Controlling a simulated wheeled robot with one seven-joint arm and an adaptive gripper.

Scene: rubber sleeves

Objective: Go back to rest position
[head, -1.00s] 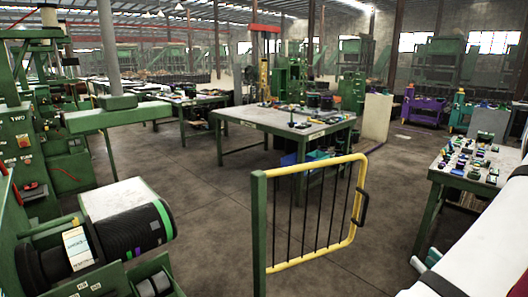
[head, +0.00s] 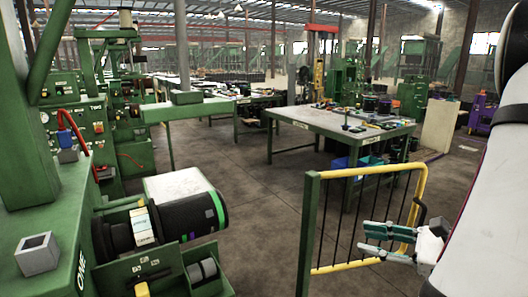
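My gripper (head: 362,236) is at the lower right of the head view, in front of the yellow and green gate. Its two teal fingers point left and stand apart, with nothing seen between them. My white arm fills the right edge. A black rubber sleeve (head: 178,221) with green and purple marks lies on its side at the green machine (head: 70,215) on the left. The sleeve is well apart from my gripper.
The gate (head: 313,240) with a yellow rail and black bars stands close to my gripper. Behind it is a work table (head: 330,125) with tools. A grey square block (head: 38,254) sits on the machine. Open concrete floor (head: 265,225) lies between machine and gate.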

